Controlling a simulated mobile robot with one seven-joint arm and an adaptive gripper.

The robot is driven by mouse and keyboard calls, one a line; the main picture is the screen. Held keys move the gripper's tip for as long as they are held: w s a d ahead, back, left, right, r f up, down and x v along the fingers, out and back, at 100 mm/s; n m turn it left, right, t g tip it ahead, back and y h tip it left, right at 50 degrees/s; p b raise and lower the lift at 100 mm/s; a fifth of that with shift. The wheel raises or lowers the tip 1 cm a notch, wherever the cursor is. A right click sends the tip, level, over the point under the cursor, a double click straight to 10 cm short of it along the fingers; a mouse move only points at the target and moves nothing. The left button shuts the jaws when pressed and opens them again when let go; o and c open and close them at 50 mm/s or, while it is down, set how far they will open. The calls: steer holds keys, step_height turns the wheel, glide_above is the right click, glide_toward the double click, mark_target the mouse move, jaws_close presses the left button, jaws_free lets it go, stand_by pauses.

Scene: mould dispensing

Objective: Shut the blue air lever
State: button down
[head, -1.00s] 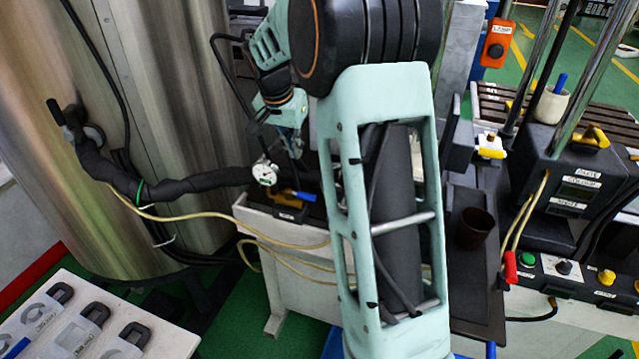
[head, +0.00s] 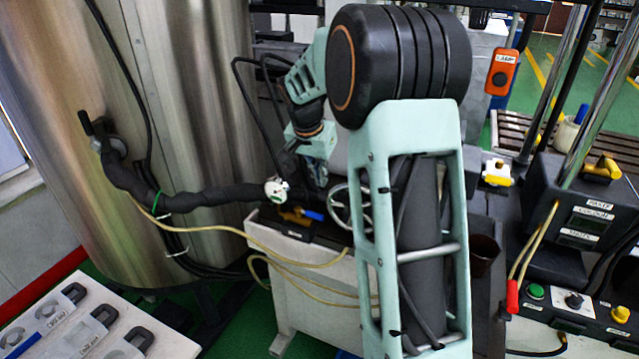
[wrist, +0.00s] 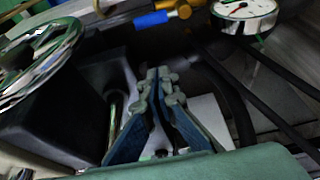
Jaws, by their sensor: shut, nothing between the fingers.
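The blue air lever (head: 313,215) sits on a brass valve (head: 294,217) on top of the white cabinet, just right of the round gauge. In the wrist view the blue lever (wrist: 151,19) lies roughly sideways at the top, with the brass valve (wrist: 180,8) at its right end. My gripper (head: 318,187) is above and slightly right of the lever in the head view. In the wrist view my gripper (wrist: 158,75) has its fingertips together and empty, below the lever in the picture and apart from it.
A round gauge (head: 277,190) stands beside the valve. A chrome handwheel (head: 350,207) is just right of the lever; it also shows in the wrist view (wrist: 35,50). A black-wrapped hose (head: 190,200) runs to a steel tank (head: 180,90). A dark cup (head: 483,252) stands right of my arm.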

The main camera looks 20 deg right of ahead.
mark_target(310, 216)
step_height(310, 216, down, 8)
steer(key=shift+s+a+p, duration=0.35)
steer(key=shift+s+a, duration=0.1)
